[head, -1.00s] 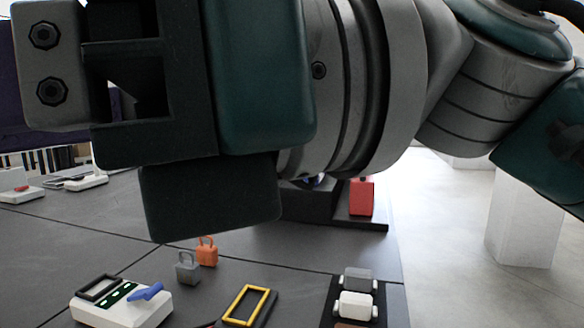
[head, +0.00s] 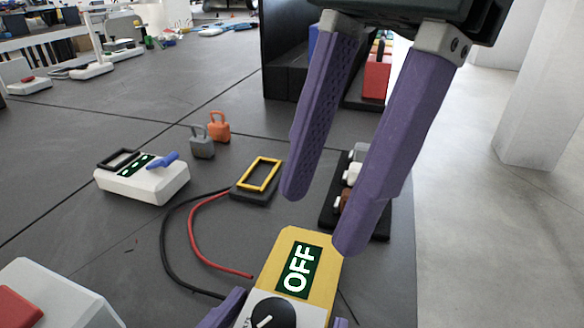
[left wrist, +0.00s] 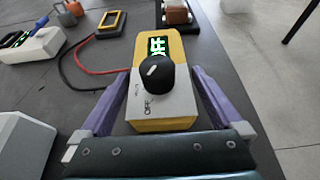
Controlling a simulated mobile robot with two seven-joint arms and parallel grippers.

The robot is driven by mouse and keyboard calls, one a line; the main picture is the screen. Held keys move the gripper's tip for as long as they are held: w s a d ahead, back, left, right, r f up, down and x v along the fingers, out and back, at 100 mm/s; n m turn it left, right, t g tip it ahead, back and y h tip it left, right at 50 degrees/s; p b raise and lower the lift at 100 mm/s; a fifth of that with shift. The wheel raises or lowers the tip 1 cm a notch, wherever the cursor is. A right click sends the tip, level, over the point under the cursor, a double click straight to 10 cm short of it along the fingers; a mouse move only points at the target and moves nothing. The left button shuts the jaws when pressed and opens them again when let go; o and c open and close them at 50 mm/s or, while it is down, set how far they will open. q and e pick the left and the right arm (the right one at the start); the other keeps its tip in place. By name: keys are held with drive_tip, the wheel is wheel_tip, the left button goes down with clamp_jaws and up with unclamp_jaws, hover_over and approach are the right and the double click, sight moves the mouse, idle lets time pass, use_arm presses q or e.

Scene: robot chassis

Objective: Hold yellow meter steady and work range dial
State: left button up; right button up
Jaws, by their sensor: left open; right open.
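The yellow meter (head: 318,277) lies on the dark table at the bottom centre of the head view. Its screen (head: 299,270) reads OFF. Its black range dial (head: 273,314) has a white pointer and sits on a pale face; it shows whole in the left wrist view (left wrist: 153,73). My left gripper (head: 282,320) is open, with one purple finger on each side of the meter; I cannot tell whether they touch it. My right gripper (head: 321,218) is open and empty, pointing down over the meter's far end, its fingertips apart from the dial.
A black and a red lead (head: 205,240) run from the meter toward a yellow-framed block (head: 262,176). A white box with a blue lever (head: 142,180) and two padlocks (head: 210,135) stand left. A rack of small parts (head: 383,225) lies right. A white box with a red button (head: 60,295) is near left.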

use_arm(q)
drive_tip(key=shift+x, duration=1.45)
drive_tip(key=shift+c, duration=0.2)
drive_tip(key=c, duration=1.3)
